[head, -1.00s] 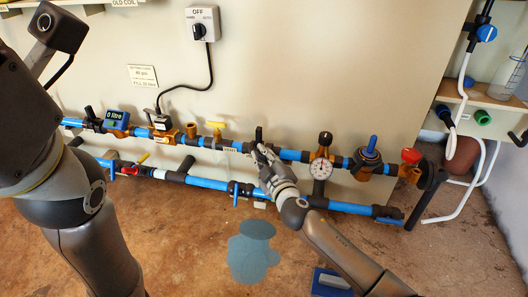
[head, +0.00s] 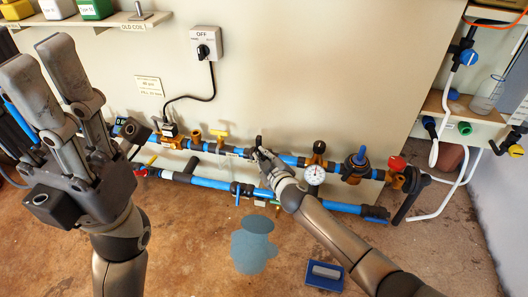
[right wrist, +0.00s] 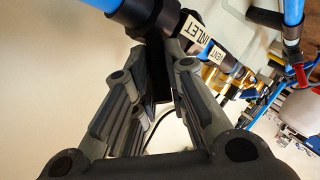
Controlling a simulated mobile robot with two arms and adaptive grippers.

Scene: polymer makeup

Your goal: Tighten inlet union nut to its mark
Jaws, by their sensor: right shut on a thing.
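The inlet union nut is a dark fitting (right wrist: 150,12) on the blue pipe beside the white INLET label (right wrist: 200,38) in the right wrist view. A black piece stands up from it in the head view (head: 259,141). My right gripper (head: 260,154) is at the fitting on the upper pipe run. In the right wrist view its fingers (right wrist: 162,65) are shut on a dark part of the nut just below the pipe. The fingers hide much of it, and I cannot make out its mark. My left gripper (head: 42,60) is raised, open and empty at the left, away from the pipes.
A pressure gauge (head: 314,175) and a blue-topped valve (head: 356,165) stand right of my right gripper. A lower blue pipe (head: 211,183) runs in front.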

